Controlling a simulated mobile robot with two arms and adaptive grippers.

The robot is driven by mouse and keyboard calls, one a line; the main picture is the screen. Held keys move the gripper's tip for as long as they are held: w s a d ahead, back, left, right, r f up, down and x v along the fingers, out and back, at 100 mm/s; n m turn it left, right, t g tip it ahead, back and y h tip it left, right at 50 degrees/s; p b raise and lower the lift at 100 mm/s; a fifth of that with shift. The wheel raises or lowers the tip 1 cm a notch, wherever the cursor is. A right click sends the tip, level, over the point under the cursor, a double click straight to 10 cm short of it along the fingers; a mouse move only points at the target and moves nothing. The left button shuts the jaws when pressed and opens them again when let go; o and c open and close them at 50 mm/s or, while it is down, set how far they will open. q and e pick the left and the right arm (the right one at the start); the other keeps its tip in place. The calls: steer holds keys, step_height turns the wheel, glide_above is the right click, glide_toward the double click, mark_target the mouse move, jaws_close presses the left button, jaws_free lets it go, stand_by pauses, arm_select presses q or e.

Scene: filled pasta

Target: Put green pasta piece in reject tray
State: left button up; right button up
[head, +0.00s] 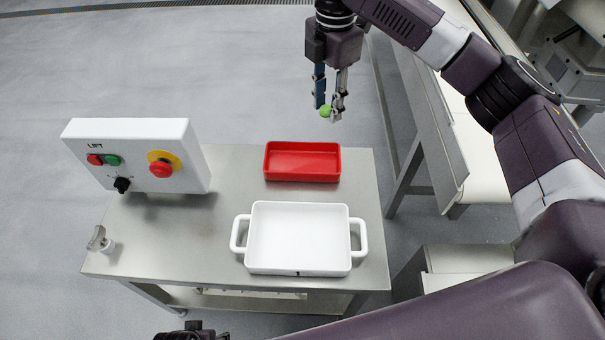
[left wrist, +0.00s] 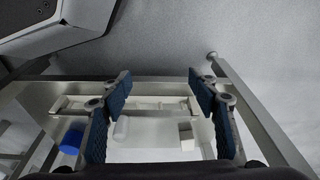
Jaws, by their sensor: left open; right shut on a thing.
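The green pasta piece (head: 326,111) is small and round, held between the fingertips of my right gripper (head: 329,113). That gripper is shut on it and points down, partly covering it. It shows above the red tray (head: 302,178) in the picture, apart from it; the exact height is hard to tell. The red tray is rectangular and looks empty on the far right of the metal table. My left gripper (left wrist: 160,108) is open and empty in the left wrist view, its blue-padded fingers spread wide. No pasta shows in that view.
A white two-handled dish (head: 298,238), seemingly empty, stands in front of the red tray. A control box (head: 135,150) with buttons stands at the table's (head: 205,230) left. A conveyor (head: 470,150) runs at right. A blue round object (left wrist: 72,140) shows in the left wrist view.

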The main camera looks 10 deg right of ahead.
steer(key=shift+w+r+n+b, duration=0.3)
steer(key=shift+w+r+n, duration=0.15)
steer(key=shift+n, duration=0.25)
steer(key=shift+f, duration=0.35)
steer(key=b, duration=0.3)
glide_above(321, 165)
step_height(321, 165, down, 15)
steer(key=shift+s+r, duration=0.1)
steer(key=shift+f+b, duration=0.65)
steer(key=shift+f, duration=1.5)
arm_select(q)
step_height(321, 165, up, 16)
steer(key=t, duration=0.1)
steer(key=shift+w+a, duration=0.15)
steer(key=shift+w+f, duration=0.1)
steer(key=shift+f, duration=0.05)
arm_select(e)
steer(key=o, duration=0.7)
steer(key=shift+o, duration=0.2)
